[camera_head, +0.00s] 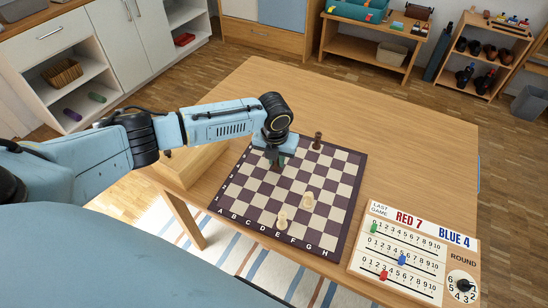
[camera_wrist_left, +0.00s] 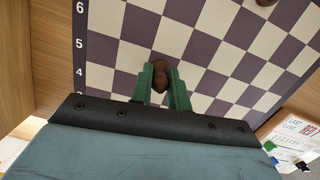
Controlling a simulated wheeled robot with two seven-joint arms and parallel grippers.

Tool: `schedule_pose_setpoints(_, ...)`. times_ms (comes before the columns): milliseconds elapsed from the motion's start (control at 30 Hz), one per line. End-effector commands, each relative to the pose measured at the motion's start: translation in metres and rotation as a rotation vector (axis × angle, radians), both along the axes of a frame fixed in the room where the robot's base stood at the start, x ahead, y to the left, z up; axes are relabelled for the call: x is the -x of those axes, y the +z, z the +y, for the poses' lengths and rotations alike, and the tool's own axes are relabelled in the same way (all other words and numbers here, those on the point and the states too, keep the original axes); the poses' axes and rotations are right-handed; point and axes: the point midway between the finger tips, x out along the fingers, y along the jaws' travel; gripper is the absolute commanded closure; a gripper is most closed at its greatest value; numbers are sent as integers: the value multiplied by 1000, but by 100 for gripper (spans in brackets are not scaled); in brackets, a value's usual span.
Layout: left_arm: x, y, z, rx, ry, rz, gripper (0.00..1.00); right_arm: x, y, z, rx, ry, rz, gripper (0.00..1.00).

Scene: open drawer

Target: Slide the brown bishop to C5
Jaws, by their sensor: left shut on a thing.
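The brown bishop (camera_wrist_left: 160,77) is between the green fingers of my left gripper (camera_wrist_left: 162,88) in the left wrist view. My left gripper also shows in the head view (camera_head: 276,158), low over the left-back part of the chessboard (camera_head: 351,203), and is shut on the piece. The fingers and wrist hide much of it, so I cannot tell its exact square or whether its base touches the board. The board's dark left border with row numbers (camera_wrist_left: 79,45) shows in the wrist view. My right gripper is not in view.
Another brown piece (camera_head: 317,141) stands near the board's back edge. Two cream pieces (camera_head: 308,200) (camera_head: 282,219) stand towards the front. A wooden box (camera_head: 190,166) lies left of the board, and a score panel (camera_head: 415,255) lies right. Bare table (camera_head: 420,150) is free at the back right.

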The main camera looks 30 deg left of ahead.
Motion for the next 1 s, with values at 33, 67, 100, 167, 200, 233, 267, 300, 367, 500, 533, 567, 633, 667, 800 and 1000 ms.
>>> schedule_pose_setpoints(33, 0, 0, -1, 0, 1, 0, 100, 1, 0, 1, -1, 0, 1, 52)
schedule_pose_setpoints(67, 0, 0, -1, 0, 2, 0, 100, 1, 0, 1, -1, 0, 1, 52)
schedule_pose_setpoints(100, -1, 0, -1, 0, 2, 0, 100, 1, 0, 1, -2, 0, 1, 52)
schedule_pose_setpoints(167, -1, 0, -1, 0, 2, 0, 100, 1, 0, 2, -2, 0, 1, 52)
schedule_pose_setpoints(200, -1, 0, -1, 0, 2, 0, 100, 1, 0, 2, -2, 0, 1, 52)
schedule_pose_setpoints(233, -1, 0, -1, 0, 2, 0, 100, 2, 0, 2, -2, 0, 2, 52)
schedule_pose_setpoints(267, -1, 0, -1, 0, 2, 0, 100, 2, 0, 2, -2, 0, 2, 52)
schedule_pose_setpoints(300, -1, 0, -1, 0, 2, 0, 100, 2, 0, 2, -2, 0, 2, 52)
schedule_pose_setpoints(367, -1, 0, -1, 0, 2, 0, 100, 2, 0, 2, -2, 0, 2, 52)
schedule_pose_setpoints(500, -1, 0, -1, 0, 2, 0, 66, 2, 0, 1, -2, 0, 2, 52)
schedule_pose_setpoints(533, -1, 0, -1, 0, 2, 0, 62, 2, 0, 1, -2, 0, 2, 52)
schedule_pose_setpoints(567, -1, 0, -1, 0, 2, 0, 58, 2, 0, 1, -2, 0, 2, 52)
schedule_pose_setpoints(633, -1, 0, -1, 0, 2, 0, 57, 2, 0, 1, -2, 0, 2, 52)
schedule_pose_setpoints(667, -1, 0, -1, 0, 2, 0, 57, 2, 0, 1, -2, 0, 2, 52)
schedule_pose_setpoints(800, -1, 0, -1, 0, 2, 0, 57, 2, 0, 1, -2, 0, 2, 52)
schedule_pose_setpoints(1000, 0, 16, 0, 0, 2, -2, 57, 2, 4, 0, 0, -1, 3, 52)
